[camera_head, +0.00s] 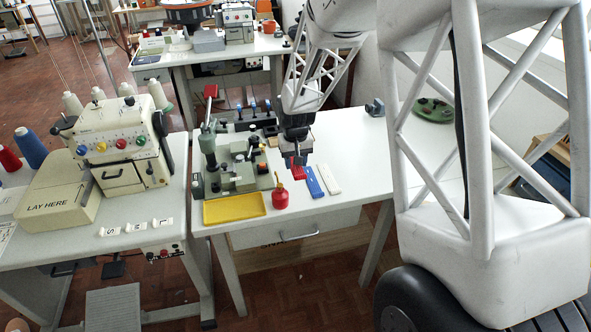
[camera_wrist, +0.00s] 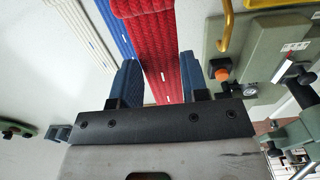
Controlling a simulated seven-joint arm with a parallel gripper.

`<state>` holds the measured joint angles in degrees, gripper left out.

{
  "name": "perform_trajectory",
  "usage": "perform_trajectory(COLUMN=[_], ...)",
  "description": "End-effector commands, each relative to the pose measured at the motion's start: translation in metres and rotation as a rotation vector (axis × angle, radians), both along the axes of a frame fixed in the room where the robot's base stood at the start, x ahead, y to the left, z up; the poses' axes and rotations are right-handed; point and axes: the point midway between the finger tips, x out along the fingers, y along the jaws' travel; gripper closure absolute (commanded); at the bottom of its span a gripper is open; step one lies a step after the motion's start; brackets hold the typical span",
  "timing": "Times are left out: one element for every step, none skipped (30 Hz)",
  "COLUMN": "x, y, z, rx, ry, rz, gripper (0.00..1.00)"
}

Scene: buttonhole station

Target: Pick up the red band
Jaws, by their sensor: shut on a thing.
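The red band (camera_head: 298,173) is under my gripper (camera_head: 296,156) on the white table, left of the blue band. In the wrist view the ribbed red band (camera_wrist: 157,45) runs between the two blue finger pads of my gripper (camera_wrist: 158,78). My gripper is shut on it. I cannot tell whether the band touches the table. The blue band (camera_head: 315,183) and the white band (camera_head: 330,179) lie side by side to its right. In the wrist view the blue band (camera_wrist: 116,32) and white band (camera_wrist: 82,22) are to its left.
A green and grey machine (camera_head: 238,165) is close left of my gripper. A green dish (camera_head: 433,110) is at the back right. The table right of the white band is clear.

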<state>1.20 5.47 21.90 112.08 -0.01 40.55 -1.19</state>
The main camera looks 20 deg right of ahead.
Motion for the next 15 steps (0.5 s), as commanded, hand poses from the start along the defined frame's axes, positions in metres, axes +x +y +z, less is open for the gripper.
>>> perform_trajectory(x=[0.0001,0.0001,0.0,0.0,-0.0001,-0.0002,-0.0002,-0.0002,-0.0002,-0.0002,-0.0002,-0.0002,-0.0002,-0.0002,-0.0003], y=[0.0,0.0,0.0,0.0,0.0,0.0,0.0,0.0,0.0,0.0,0.0,0.0,0.0,0.0,0.0], z=[0.0036,0.0052,0.0068,0.0077,0.0083,0.0088,0.009,0.009,0.009,0.009,0.0089,0.0089,0.0089,0.0088,0.0088], rx=[0.0,0.0,0.0,0.0,0.0,0.0,0.0,0.0,0.0,0.0,0.0,0.0,0.0,0.0,0.0], ry=[-0.001,-0.001,-0.001,-0.001,-0.001,0.0,0.0,0.0,0.0,0.0,0.0,0.0,0.0,0.0,0.0], rz=[0.0,0.0,0.0,0.0,0.0,0.0,0.0,0.0,0.0,0.0,0.0,0.0,0.0,0.0,0.0], gripper=[0.81,0.81,0.81,0.81,0.81,0.81,0.81,0.81,0.81,0.81,0.81,0.81,0.81,0.81,0.81])
